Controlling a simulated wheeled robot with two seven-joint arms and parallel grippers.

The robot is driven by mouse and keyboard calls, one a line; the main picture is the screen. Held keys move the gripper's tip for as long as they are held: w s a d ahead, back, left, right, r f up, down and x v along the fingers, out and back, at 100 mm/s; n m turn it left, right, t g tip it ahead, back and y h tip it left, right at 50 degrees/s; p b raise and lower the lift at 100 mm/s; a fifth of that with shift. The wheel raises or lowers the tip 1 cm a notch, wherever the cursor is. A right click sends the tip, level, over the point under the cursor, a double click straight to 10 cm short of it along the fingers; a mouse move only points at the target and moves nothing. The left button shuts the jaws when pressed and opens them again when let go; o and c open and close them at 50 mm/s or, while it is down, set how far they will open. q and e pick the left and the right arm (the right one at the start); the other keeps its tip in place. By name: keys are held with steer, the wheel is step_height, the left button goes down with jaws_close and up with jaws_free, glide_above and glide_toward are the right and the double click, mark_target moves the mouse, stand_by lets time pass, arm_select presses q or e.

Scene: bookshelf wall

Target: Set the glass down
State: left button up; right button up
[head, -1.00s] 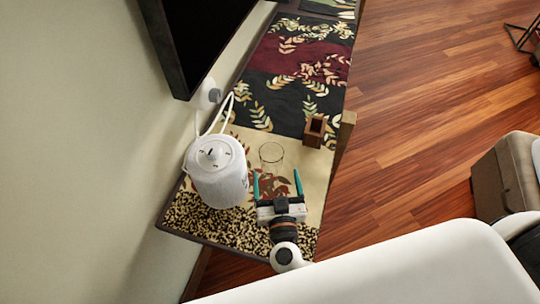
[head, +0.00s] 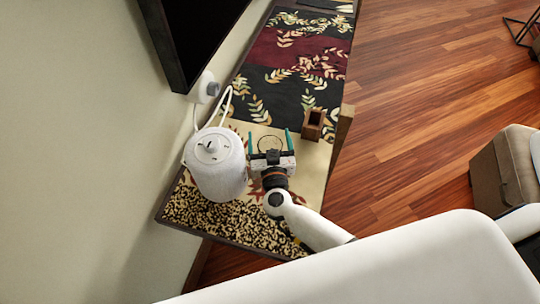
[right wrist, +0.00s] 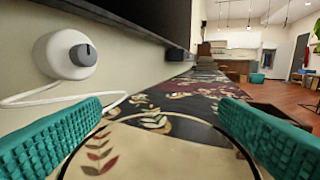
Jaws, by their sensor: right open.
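The glass (head: 270,149) is clear and hard to see, showing mostly as a thin round rim on the cream part of the patterned shelf top (head: 322,165). It appears to stand upright. My right gripper (head: 268,138) is open, with its teal fingers on either side of the glass. In the right wrist view, the glass's rim (right wrist: 160,114) arcs between the two fingers. I cannot tell whether either finger touches it. My left gripper is not in view.
A small brown wooden holder (head: 313,124) stands to the right, near the shelf edge. The dark floral far part (head: 290,90) is clear.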

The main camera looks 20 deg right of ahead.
steer(key=c, duration=1.5)
steer(key=shift+r, duration=0.1)
